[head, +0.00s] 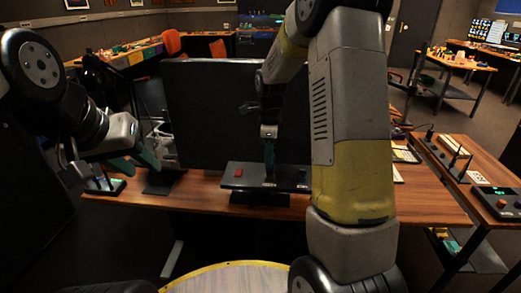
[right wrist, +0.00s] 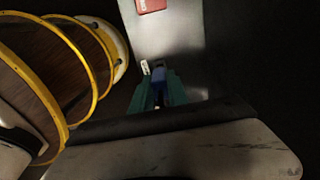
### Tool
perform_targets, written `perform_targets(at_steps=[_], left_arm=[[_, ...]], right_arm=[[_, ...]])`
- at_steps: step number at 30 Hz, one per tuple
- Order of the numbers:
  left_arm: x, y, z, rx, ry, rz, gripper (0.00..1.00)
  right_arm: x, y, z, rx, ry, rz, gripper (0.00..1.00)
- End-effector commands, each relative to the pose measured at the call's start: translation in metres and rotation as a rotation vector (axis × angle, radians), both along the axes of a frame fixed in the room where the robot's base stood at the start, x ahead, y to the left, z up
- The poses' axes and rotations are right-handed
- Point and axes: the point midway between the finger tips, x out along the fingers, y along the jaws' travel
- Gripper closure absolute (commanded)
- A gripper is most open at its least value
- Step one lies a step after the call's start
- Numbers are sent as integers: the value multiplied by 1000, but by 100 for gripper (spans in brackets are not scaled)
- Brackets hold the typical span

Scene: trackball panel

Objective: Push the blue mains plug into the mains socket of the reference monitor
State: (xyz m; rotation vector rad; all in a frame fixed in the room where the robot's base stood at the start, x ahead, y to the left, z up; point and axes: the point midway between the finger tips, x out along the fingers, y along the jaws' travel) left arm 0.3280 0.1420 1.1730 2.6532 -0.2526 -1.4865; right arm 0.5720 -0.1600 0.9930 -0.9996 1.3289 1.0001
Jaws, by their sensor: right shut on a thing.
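The reference monitor is the large black panel (head: 210,110) standing on the wooden table, as far as I can tell. A dark ledge (head: 243,178) with a red switch (head: 238,172) juts out low in front of it. My right gripper (head: 269,163) points down at this ledge. In the right wrist view its green fingers (right wrist: 158,95) are shut on the blue mains plug (right wrist: 159,76). The mains socket is not visible, and I cannot tell whether the plug touches it. My left gripper (head: 138,158) is open and empty, left of the monitor.
My right arm hides part of the table and the monitor's right side. The wooden table (head: 435,205) carries a small dark stand (head: 104,185) at left and several devices at right. A red-buttoned box (head: 497,203) is at far right. The table's front strip is clear.

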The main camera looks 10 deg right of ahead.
Motion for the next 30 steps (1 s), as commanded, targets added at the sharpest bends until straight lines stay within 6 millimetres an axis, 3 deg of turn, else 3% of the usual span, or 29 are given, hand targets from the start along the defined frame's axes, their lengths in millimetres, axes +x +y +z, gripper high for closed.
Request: perform_targets(at_steps=[29,30], left_arm=[[0,0,0,0,0,0,64],[0,0,0,0,0,0,64]], right_arm=[[0,0,-25,0,0,0,100],[0,0,-24,0,-1,0,73]])
